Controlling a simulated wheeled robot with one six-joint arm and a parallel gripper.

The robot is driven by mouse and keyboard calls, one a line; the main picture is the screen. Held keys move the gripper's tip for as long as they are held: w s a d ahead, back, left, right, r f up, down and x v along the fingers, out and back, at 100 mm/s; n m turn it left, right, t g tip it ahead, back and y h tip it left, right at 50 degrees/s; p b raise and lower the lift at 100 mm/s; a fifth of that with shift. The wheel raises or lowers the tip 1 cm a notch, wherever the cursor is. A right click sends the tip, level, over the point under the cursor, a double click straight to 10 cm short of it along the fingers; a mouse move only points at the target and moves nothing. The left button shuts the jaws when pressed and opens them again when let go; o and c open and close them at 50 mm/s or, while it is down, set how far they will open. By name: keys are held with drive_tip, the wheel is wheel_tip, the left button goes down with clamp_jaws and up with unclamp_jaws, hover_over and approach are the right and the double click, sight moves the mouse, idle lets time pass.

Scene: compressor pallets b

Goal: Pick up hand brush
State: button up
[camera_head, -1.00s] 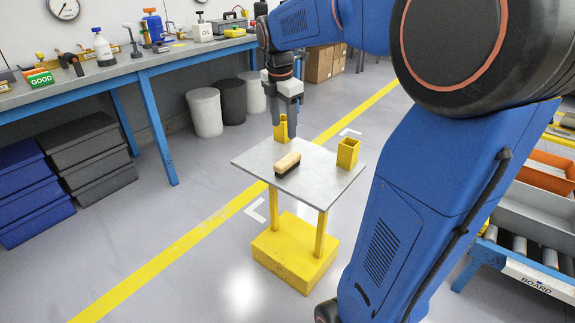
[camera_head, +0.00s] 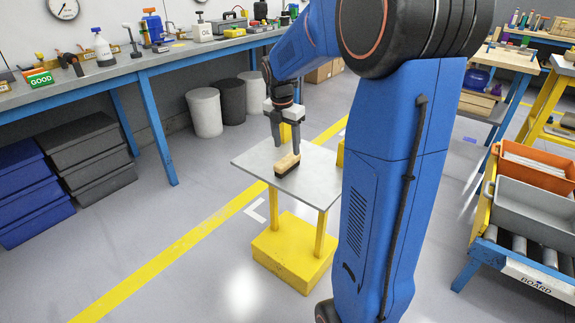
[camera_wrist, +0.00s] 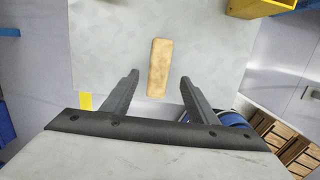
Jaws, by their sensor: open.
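The hand brush (camera_head: 287,166) has a pale wooden back and dark bristles. It lies bristles down on the grey top of a small yellow-legged stand (camera_head: 262,158). In the wrist view the brush (camera_wrist: 160,67) shows its wooden back, lying lengthwise ahead of and between the fingers. My gripper (camera_head: 286,149) points down over the stand, its fingertips close to the brush at its far side. In the wrist view my gripper (camera_wrist: 159,80) is open and empty, with one finger on either side of the brush's near end. Whether a finger touches the brush cannot be told.
A yellow square holder (camera_wrist: 258,8) stands on the stand's top, mostly hidden by my arm in the head view. A long workbench (camera_head: 140,67) with bottles and tools runs along the left wall. Grey and orange bins (camera_head: 530,205) stand at right.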

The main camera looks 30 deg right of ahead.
sight(287, 158)
drive_tip(key=shift+w+d+f, duration=0.15)
drive_tip(key=shift+d+f, duration=0.05)
drive_tip(key=shift+f, duration=1.65)
drive_tip(key=shift+w+d+f, duration=0.1)
drive_tip(key=shift+d+f, duration=0.05)
drive_tip(key=shift+f, duration=1.65)
drive_tip(key=shift+c, duration=0.3)
drive_tip(key=c, duration=1.2)
drive_tip(key=shift+r, duration=5.05)
drive_tip(key=o, duration=0.3)
drive_tip(key=shift+c, duration=0.3)
